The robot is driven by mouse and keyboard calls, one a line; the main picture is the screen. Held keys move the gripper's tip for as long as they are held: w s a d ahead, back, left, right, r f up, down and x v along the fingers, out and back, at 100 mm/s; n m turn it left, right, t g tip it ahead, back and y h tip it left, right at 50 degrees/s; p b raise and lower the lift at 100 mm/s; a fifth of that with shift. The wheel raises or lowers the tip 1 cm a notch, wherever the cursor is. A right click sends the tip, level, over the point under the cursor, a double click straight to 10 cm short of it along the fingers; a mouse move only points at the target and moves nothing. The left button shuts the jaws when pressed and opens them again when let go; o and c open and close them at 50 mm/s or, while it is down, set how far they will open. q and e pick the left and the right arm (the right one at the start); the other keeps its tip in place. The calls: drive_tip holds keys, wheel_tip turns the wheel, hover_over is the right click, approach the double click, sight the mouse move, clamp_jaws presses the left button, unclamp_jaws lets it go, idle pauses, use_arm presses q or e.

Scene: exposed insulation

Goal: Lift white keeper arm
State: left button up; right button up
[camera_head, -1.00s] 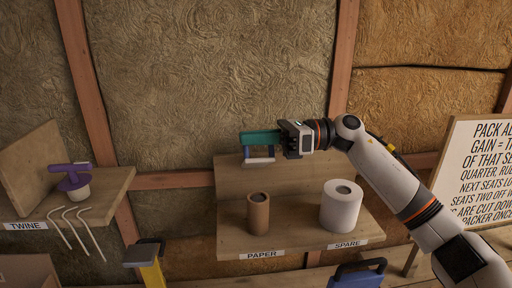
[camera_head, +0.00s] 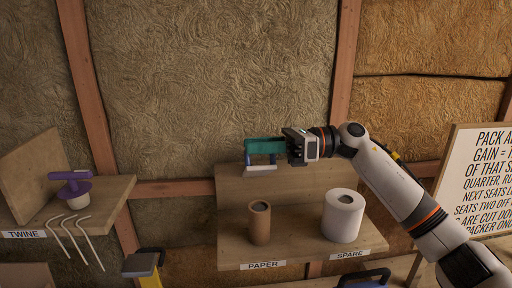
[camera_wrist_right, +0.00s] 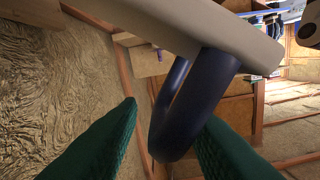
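The white keeper arm (camera_head: 261,168) is a pale bar at the top edge of the shelf's back board in the head view. In the right wrist view the pale bar (camera_wrist_right: 205,28) crosses the top, with a dark blue loop (camera_wrist_right: 183,112) hanging from it. My right gripper (camera_head: 266,150) has green fingers, just above the bar in the head view. In the right wrist view its fingers (camera_wrist_right: 168,140) are apart, with the blue loop between them; contact is unclear. My left gripper is not in view.
The shelf (camera_head: 305,247) holds a brown paper tube (camera_head: 260,224) and a white roll (camera_head: 342,217). A left shelf (camera_head: 112,190) holds a purple-handled object (camera_head: 72,187) and bent pale rods (camera_head: 78,238). A sign (camera_head: 480,180) stands right. Insulated wall lies behind.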

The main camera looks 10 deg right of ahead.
drive_tip(key=d+b, duration=0.4)
drive_tip(key=d, duration=0.7)
drive_tip(key=shift+w+d+b, duration=0.15)
drive_tip(key=shift+b, duration=0.25)
